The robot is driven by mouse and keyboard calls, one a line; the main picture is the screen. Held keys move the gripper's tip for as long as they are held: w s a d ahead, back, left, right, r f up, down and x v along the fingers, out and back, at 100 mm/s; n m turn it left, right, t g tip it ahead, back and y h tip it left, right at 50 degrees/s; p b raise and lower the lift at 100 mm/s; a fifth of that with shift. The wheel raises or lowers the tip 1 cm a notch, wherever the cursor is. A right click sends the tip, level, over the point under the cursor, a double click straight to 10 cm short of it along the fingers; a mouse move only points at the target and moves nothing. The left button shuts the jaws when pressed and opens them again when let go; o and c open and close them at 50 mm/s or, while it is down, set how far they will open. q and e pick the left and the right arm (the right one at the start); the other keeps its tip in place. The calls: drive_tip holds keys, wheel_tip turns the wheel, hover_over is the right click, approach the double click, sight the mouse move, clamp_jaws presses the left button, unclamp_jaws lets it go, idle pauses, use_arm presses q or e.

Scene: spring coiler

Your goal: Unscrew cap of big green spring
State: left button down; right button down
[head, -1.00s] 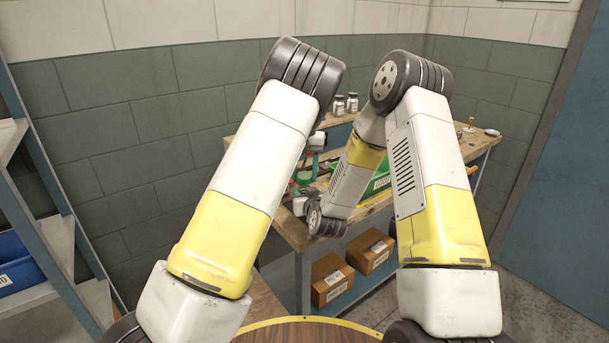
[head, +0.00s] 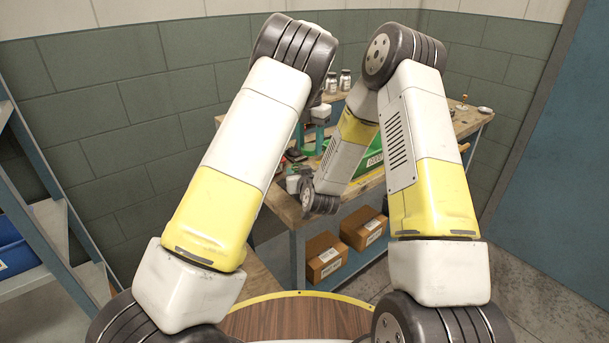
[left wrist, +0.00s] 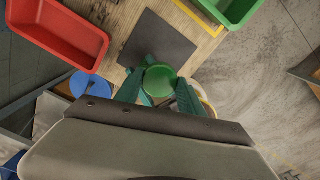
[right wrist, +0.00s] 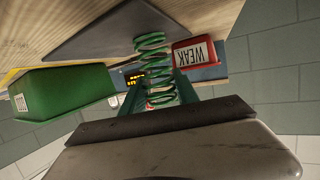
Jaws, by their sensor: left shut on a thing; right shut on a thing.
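In the left wrist view, the round green top (left wrist: 160,79) of the spring sits between the teal fingers of my left gripper (left wrist: 159,90), which is shut on it. I take this round top for the cap. In the right wrist view, the big green spring (right wrist: 151,42) stands out with open coils. My right gripper (right wrist: 162,92) is shut on it, one finger on each side. Whether the cap's thread has turned cannot be told.
A dark mat (left wrist: 157,48) lies on the wooden bench between a red bin (left wrist: 62,33) and a green bin (left wrist: 232,8). In the right wrist view the red bin (right wrist: 195,53) reads WEAK. Two jars (head: 338,82) stand at the bench's back. Boxes (head: 327,262) sit on the lower shelf.

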use_arm(q)
drive_tip(key=d+f+m, duration=0.1)
drive_tip(key=f, duration=0.1)
drive_tip(key=d+f+m, duration=0.1)
drive_tip(key=f+m, duration=0.1)
drive_tip(key=d+f+m, duration=0.1)
drive_tip(key=f, duration=0.2)
drive_tip(key=shift+w+d, duration=0.2)
drive_tip(key=shift+f, duration=2.55)
drive_tip(key=shift+f, duration=0.15)
drive_tip(key=c, duration=0.7)
unclamp_jaws()
